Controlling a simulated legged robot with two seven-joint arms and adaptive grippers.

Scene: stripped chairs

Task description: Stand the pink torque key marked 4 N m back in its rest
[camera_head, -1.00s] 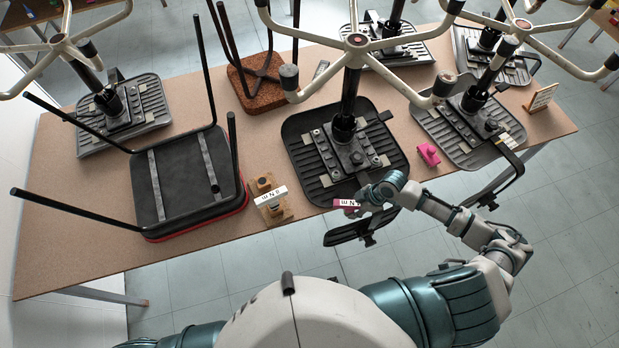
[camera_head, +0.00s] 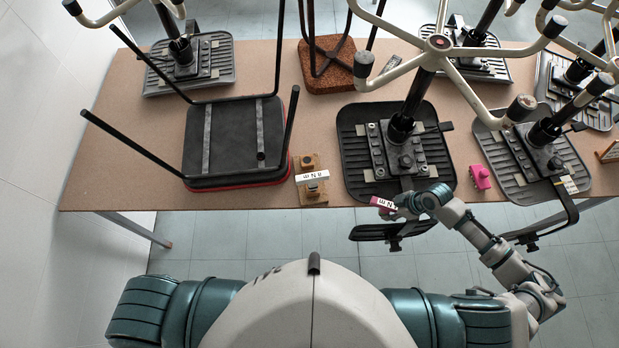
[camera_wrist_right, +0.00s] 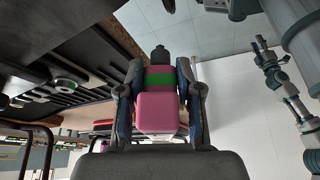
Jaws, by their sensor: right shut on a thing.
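The pink torque key (camera_head: 384,203) is in my right gripper (camera_head: 396,210), just off the table's front edge. Its white label shows "N m"; the number is not clear. In the right wrist view the key (camera_wrist_right: 158,110) shows a pink body, a green band and a dark tip between the closed fingers (camera_wrist_right: 158,88). A small wooden rest (camera_head: 308,198) stands at the front edge, left of the gripper, with dark round parts and a white "N m" label across it. My left gripper (camera_wrist_right: 268,60) shows small in the right wrist view, fingers apart and empty.
Upturned chair bases (camera_head: 397,150) crowd the table (camera_head: 130,150), with legs spreading above it. A black-and-red seat (camera_head: 235,140) lies left of the rest. A pink block (camera_head: 480,177) stands to the right. A black armrest part (camera_head: 390,231) overhangs the front edge by my gripper.

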